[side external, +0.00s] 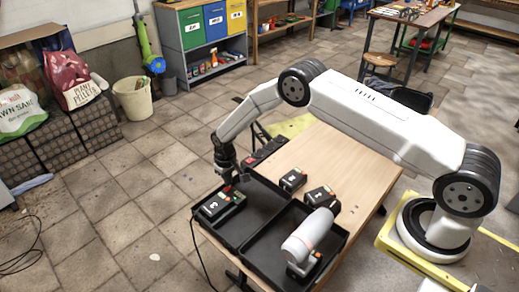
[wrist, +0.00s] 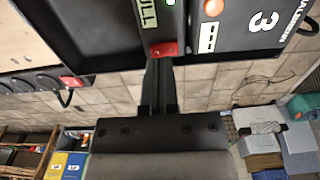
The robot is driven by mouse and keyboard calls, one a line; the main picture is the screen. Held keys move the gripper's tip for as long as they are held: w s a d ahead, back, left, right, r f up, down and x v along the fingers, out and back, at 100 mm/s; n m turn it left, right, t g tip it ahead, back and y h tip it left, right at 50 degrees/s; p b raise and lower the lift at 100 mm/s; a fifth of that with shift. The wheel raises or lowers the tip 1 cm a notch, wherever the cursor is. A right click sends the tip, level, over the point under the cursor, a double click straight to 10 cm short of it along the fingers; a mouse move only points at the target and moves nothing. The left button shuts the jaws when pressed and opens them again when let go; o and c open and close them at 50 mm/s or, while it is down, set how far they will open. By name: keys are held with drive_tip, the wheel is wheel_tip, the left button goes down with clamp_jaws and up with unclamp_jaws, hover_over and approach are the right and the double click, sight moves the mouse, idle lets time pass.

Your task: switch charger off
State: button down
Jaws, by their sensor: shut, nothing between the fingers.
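The charger is a black box marked 3 (side external: 220,205) in the left compartment of a black tray (side external: 247,247). The wrist view shows its top (wrist: 245,25) with an orange round light or button, a green one and a white label. My gripper (side external: 228,182) points down at the charger's far edge. In the wrist view my shut, empty gripper (wrist: 163,68) ends close to a small red part (wrist: 165,48), beside a green-white label partly reading "ULL". Whether the fingertips touch the red part cannot be told.
Two more black boxes (side external: 293,180) (side external: 320,196) stand on the wooden bench (side external: 345,160). A power strip (side external: 265,151) lies behind the tray. A cable (side external: 200,255) hangs off the left side.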

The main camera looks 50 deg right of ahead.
drive_tip(key=shift+f, duration=0.8)
idle(0.8)
drive_tip(key=shift+r, duration=0.1)
drive_tip(key=shift+r, duration=3.4)
drive_tip(key=s+d+r, duration=0.1)
drive_tip(key=s+r, duration=0.3)
drive_tip(key=r, duration=0.4)
drive_tip(key=s+d+r+t, duration=0.1)
drive_tip(key=s+r, duration=0.4)
drive_tip(key=s, duration=0.6)
drive_tip(key=s+d+r+t, duration=0.1)
drive_tip(key=s+r, duration=0.4)
drive_tip(key=s, duration=0.7)
drive_tip(key=shift+r+t, duration=0.25)
drive_tip(key=shift+t, duration=0.05)
